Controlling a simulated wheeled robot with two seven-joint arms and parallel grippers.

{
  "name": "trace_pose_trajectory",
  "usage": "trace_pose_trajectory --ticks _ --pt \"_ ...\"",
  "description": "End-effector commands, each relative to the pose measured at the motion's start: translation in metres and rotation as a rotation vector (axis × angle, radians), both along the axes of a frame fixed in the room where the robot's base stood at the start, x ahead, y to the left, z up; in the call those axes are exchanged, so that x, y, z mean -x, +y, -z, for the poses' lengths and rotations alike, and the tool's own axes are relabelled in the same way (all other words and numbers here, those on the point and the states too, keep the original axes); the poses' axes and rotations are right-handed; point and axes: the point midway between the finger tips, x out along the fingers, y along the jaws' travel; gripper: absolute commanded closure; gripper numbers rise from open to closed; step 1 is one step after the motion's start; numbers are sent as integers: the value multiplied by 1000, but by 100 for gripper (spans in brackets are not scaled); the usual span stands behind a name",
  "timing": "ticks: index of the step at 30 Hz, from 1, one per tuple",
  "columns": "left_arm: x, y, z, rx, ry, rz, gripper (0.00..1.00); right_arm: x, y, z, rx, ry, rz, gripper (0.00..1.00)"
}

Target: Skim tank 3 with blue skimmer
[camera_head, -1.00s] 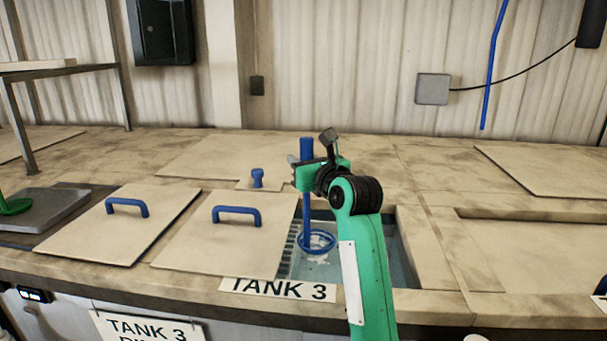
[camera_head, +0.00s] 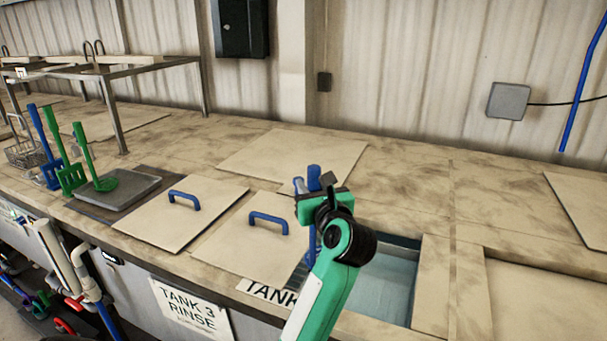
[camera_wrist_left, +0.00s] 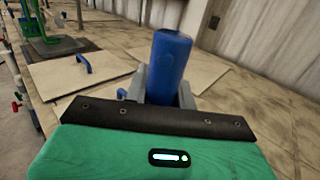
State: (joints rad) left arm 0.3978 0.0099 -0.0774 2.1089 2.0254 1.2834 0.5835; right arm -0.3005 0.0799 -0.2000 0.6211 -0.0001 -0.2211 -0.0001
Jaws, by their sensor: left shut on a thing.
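My left gripper (camera_head: 310,195) is shut on the upright handle of the blue skimmer (camera_head: 314,176). The handle top sticks up above the jaws, and it also shows in the left wrist view (camera_wrist_left: 168,65). The gripper is above the left side of the open tank 3 (camera_head: 388,283), whose pale water shows to the right of my arm. The TANK 3 label (camera_head: 262,292) on the front edge is partly covered by my arm. My right gripper is not in view.
Two lids with blue handles, a nearer one (camera_head: 238,243) and a farther one (camera_head: 168,222), lie left of the opening. A grey tray (camera_head: 118,188) with a green ladle (camera_head: 106,183) stands further left, near upright green and blue tools and a wire basket (camera_head: 28,152).

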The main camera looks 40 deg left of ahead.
Motion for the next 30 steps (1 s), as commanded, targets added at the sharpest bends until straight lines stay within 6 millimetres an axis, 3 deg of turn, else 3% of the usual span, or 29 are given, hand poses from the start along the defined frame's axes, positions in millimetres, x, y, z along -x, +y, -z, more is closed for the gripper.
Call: trace_pose_trajectory --ticks 5,30 --pt "0 0 18 -2 -1 1 100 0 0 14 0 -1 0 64" --pt "0 0 147 0 -2 0 100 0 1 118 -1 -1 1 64"
